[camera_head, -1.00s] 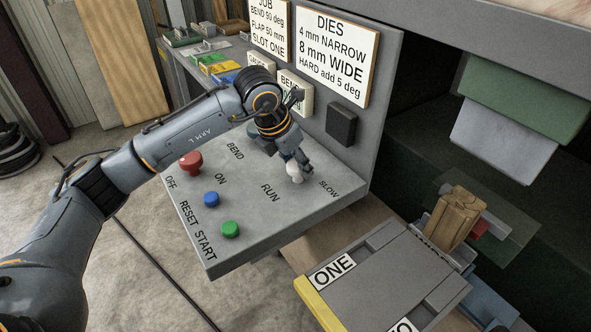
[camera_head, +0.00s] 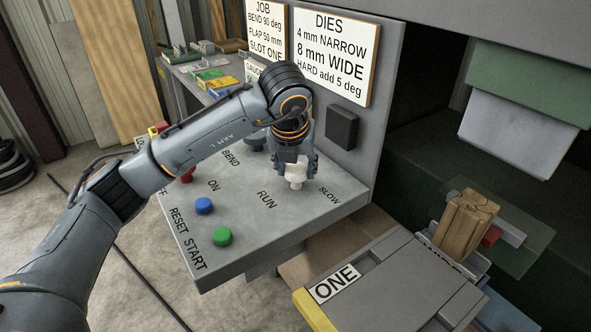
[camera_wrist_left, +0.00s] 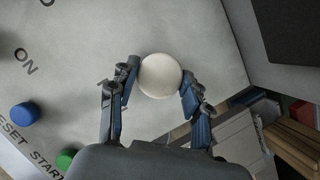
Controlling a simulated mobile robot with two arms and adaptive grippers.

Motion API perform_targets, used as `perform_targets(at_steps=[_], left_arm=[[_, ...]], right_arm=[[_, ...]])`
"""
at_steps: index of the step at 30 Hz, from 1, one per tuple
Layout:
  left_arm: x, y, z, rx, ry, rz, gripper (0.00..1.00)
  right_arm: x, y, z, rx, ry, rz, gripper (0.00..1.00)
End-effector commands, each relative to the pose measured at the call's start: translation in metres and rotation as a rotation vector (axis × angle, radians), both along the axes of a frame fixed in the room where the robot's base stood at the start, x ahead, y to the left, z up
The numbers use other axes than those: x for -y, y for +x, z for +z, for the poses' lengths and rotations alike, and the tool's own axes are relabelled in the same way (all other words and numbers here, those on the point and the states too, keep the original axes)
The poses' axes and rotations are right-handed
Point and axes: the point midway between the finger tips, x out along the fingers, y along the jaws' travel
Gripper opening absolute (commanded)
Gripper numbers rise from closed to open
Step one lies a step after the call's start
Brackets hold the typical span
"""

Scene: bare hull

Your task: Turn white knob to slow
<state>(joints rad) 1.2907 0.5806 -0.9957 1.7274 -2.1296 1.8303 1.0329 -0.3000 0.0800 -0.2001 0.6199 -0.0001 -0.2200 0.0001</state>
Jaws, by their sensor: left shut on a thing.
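The white knob (camera_head: 295,172) stands on the grey control panel (camera_head: 265,240), between the RUN and SLOW labels. In the left wrist view the knob (camera_wrist_left: 161,76) is a round white top between both fingers. My left gripper (camera_head: 295,170) comes down on it from above and is shut on it. In the left wrist view the fingers of my left gripper (camera_wrist_left: 158,88) press the knob from both sides. The SLOW label (camera_head: 329,196) lies right of the knob, and the RUN label (camera_head: 266,200) lies left of it. Which way the knob points cannot be told. My right gripper is not in view.
A blue button (camera_head: 204,206) and a green button (camera_head: 222,237) sit on the panel's left part. A red knob (camera_head: 187,174) is partly hidden behind my arm. A dark box (camera_head: 342,127) is on the upright wall behind. A slotted tray (camera_head: 400,280) is at lower right.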

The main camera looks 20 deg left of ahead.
Motion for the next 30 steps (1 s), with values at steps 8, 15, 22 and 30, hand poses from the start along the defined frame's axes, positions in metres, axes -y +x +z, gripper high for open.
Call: perform_targets(at_steps=[8, 15, 22, 30], left_arm=[[0.0002, -0.0009, -0.002, -0.006, 0.001, 0.015, 0.17], [0.0002, -0.0009, -0.0021, -0.006, 0.0, 0.013, 0.54], [0.0002, -0.0005, -0.0012, -0.003, 0.0, 0.013, 0.71], [0.0008, -0.0024, 0.0064, -0.001, -0.002, 0.011, 0.71]], right_arm=[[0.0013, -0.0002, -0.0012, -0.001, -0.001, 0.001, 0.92], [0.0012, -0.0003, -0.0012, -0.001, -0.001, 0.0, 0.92], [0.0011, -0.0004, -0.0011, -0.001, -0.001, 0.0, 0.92], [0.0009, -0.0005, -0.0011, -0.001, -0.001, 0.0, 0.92]])
